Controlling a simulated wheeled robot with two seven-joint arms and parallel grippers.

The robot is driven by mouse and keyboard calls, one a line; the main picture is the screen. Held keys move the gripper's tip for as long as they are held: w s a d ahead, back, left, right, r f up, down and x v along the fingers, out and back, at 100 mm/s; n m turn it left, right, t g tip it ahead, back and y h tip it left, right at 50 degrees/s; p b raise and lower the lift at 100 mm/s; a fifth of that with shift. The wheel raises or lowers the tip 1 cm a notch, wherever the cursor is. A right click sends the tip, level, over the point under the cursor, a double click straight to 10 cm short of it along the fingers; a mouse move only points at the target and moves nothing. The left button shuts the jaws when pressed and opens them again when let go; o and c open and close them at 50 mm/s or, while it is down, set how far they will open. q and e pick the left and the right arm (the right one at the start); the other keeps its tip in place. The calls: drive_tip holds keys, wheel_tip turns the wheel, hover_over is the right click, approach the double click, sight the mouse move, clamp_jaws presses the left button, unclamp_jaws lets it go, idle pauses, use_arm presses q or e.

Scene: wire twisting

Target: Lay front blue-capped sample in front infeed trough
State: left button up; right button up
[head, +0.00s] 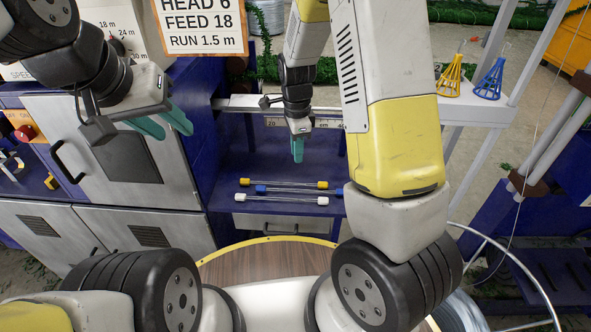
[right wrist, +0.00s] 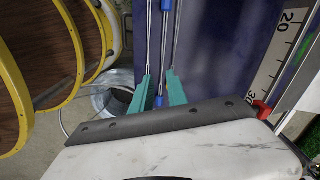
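The blue-capped sample (head: 290,190) is a thin clear rod with blue ends, lying crosswise on the dark blue shelf (head: 225,165) between a yellow-capped sample (head: 290,183) and a white-capped sample (head: 280,199). In the right wrist view a blue cap (right wrist: 158,101) shows between the teal fingers of my right gripper (right wrist: 160,92). These fingers are apart, with no visible contact on the rod. In the head view my right gripper (head: 297,150) points down above the samples. My left gripper (head: 160,124) is open and empty at the upper left. I cannot make out the front infeed trough.
A rail with a ruler scale (head: 270,122) runs behind the samples. Grey cabinets (head: 95,150) stand to the left. A round wooden top with yellow rim (head: 270,262) lies in front.

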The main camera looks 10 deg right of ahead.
sight(301, 190)
drive_tip(key=f+m, duration=0.1)
drive_tip(key=f, duration=0.2)
drive_tip(key=w+f+m+h, duration=0.1)
drive_tip(key=f, duration=0.1)
drive_tip(key=f+m, duration=0.1)
drive_tip(key=f, duration=0.2)
drive_tip(key=shift+w+f+g+h, duration=0.25)
drive_tip(key=shift+f+g+h, duration=0.05)
drive_tip(key=shift+g, duration=0.1)
drive_tip(key=f, duration=0.5)
drive_tip(key=d+f, duration=0.1)
drive_tip(key=f, duration=0.1)
drive_tip(key=shift+d+f, duration=0.1)
drive_tip(key=shift+f, duration=0.15)
clamp_jaws()
